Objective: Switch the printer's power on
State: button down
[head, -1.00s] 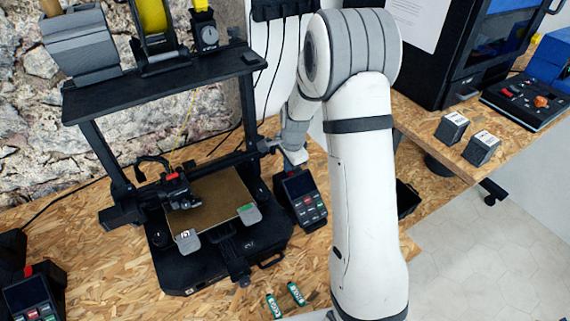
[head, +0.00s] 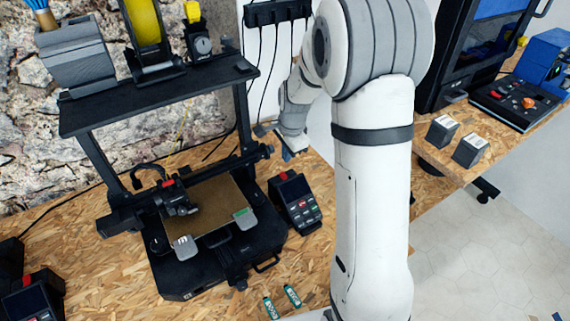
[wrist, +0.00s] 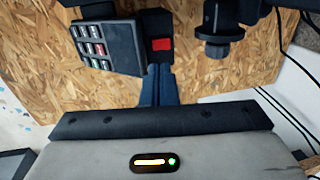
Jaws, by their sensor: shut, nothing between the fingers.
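The printer (head: 215,265) is a black open-frame machine with a tan bed, left of centre in the head view. Its control box (head: 303,208) stands at its right side, with a dark screen, several keys and a red switch (head: 283,176) on top. In the wrist view the red switch (wrist: 162,44) sits beside the keypad (wrist: 105,45); whether it is on or off I cannot tell. My gripper (head: 288,157) is shut and empty, just above and behind the control box. In the wrist view its blue fingers (wrist: 158,80) point toward the switch, appearing close; contact is unclear.
A second control box (head: 30,300) with a red top is at the lower left. Two green-and-white batteries (head: 281,300) lie on the wooden bench. A shelf (head: 160,92) with a yellow spool spans above the printer. Cables hang from a power strip (head: 277,12) behind my gripper.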

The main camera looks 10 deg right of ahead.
aim_at(282, 174)
jog(key=r, duration=0.5)
jog(key=shift+s+d+r, duration=0.15)
jog(key=shift+s, duration=0.25)
jog(key=n+b, duration=0.1)
jog(key=n, duration=0.5)
jog(key=w+n+b, duration=0.1)
jog(key=n, duration=0.5)
jog(key=n+b, duration=0.1)
jog(key=n, duration=0.5)
jog(key=shift+w+r, duration=0.1)
jog(key=shift+w, duration=0.1)
jog(key=f, duration=0.4)
jog(key=w+f+p, duration=0.1)
jog(key=f, duration=0.4)
jog(key=w+a+f, duration=0.1)
jog(key=f, duration=0.3)
jog(key=shift+w+f, duration=0.15)
jog(key=shift+f, duration=0.25)
